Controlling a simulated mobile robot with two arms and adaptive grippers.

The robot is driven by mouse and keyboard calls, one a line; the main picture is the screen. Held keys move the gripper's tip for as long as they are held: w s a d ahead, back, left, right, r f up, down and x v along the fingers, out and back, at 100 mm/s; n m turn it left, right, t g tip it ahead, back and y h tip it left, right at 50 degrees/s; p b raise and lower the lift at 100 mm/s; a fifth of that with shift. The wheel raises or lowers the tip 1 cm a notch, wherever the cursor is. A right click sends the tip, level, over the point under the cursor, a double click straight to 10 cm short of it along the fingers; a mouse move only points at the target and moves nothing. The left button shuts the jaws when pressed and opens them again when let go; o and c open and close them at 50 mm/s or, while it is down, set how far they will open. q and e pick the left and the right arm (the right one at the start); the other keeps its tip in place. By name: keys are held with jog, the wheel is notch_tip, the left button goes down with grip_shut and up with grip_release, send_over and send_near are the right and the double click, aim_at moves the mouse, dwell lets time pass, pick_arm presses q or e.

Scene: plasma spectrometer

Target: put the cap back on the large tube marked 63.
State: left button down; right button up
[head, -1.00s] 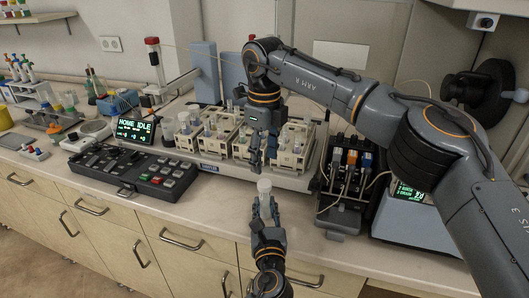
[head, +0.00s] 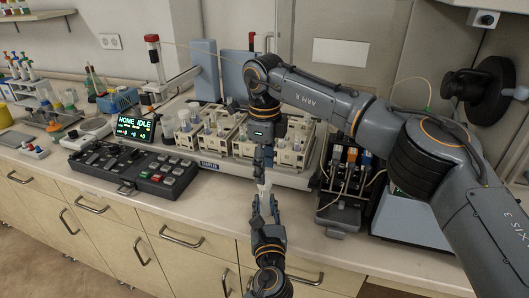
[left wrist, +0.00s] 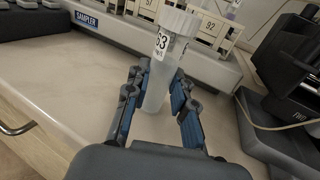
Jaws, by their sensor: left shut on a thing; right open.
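The large tube marked 63 (left wrist: 157,85) stands nearly upright between the fingers of my left gripper (left wrist: 156,106), which is shut on it. In the head view the tube (head: 264,188) shows as a pale shape in my left gripper (head: 265,207). In the left wrist view a wider white cap (left wrist: 180,20) is at the tube's top, above the 63 label. I cannot tell how firmly it sits. My right gripper (head: 263,162) is open, pointing down right above the tube top. Its fingertips hide part of the top in the head view.
Behind the grippers is the sampler (head: 210,166) with racks of tubes (head: 240,146). A black control panel (head: 135,172) lies to the left. A pump unit (head: 345,190) stands to the right. The bench front around my left gripper is clear.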

jog(key=shift+f, duration=1.65)
grip_shut()
jog(key=m, duration=0.5)
jog(key=shift+o, duration=0.5)
grip_release()
